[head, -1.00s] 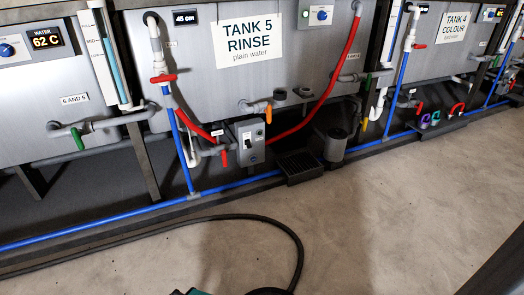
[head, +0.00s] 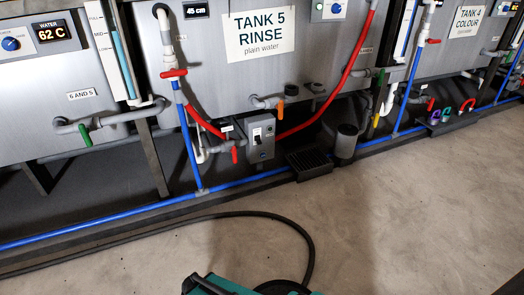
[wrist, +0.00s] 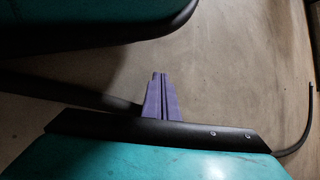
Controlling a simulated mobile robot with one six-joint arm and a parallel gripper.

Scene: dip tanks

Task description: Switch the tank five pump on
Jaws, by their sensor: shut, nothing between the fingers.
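The tank five sign (head: 259,34) hangs on the front of a grey metal tank (head: 205,65) in the head view. Below the tank, a small grey box with a dark switch on its face (head: 262,138) sits between red hoses. It looks like the pump switch box; its label is too small to read, and I cannot tell the switch position. My gripper (wrist: 159,76) shows in the wrist view as two purple fingers shut together, with nothing between them, over bare floor. It is not seen in the head view, well away from the box.
A blue pipe (head: 120,213) runs low along the tanks. A dark hose (head: 230,214) curls over the concrete floor. A black grate (head: 308,164) and grey cylinder (head: 346,142) stand right of the box. Red-handled valve (head: 173,74) is left of the sign. Open floor lies at right.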

